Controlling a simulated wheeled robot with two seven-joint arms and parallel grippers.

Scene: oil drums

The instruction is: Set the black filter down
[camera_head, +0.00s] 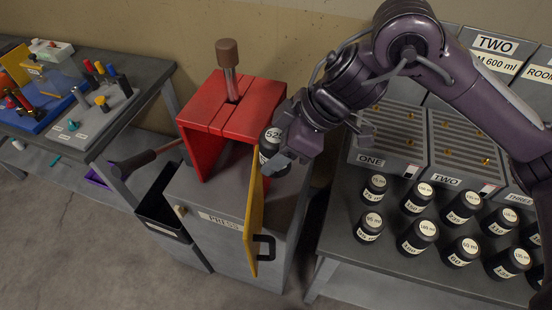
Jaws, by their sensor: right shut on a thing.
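The black filter (266,150), with a pale label reading roughly "525", is held by my right gripper (277,153) at the right side of the red press frame (205,112). The gripper is shut on it and hides part of it. The filter is over the grey press cabinet (187,192), close to the top edge of the yellow door (253,215). I cannot tell whether it touches the cabinet top. My left gripper is not in view.
Several black filters (417,234) stand on the right table, in front of grey boxes labelled ONE (371,160) and TWO (447,180). A left table (143,100) holds tools and a blue tray (38,122). A black bin (163,215) stands beside the cabinet. The yellow door stands open.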

